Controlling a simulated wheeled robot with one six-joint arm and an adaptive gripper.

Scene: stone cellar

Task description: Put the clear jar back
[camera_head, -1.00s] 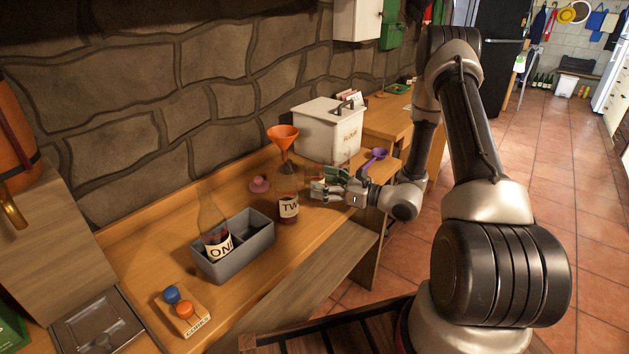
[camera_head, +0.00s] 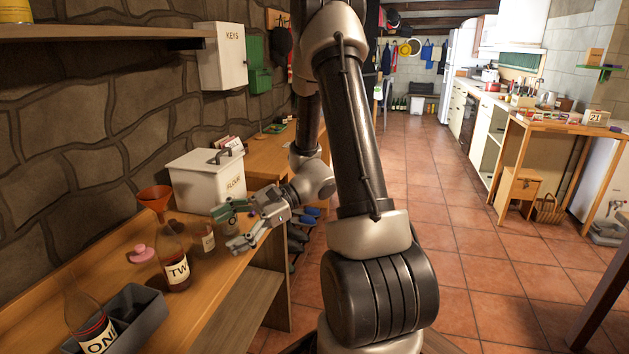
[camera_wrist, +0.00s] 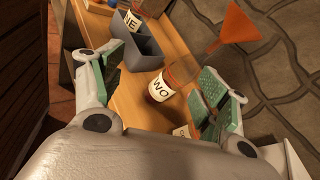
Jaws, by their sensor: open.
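A small clear jar (camera_head: 203,238) with a pale label stands on the wooden bench, just left of my fingertips in the head view. In the wrist view only part of its label (camera_wrist: 181,132) shows, beside the right finger; the rest is hard to make out. My gripper (camera_head: 233,228) is open, its fingers pointing left over the bench. In the wrist view my gripper (camera_wrist: 176,68) is spread wide with nothing clearly held. I cannot tell whether a finger touches the jar.
Bottle TWO (camera_head: 177,270), with an orange funnel (camera_head: 155,195) at its top, stands close left of the jar. Bottle ONE (camera_head: 95,335) stands in a grey divided caddy (camera_head: 150,325).

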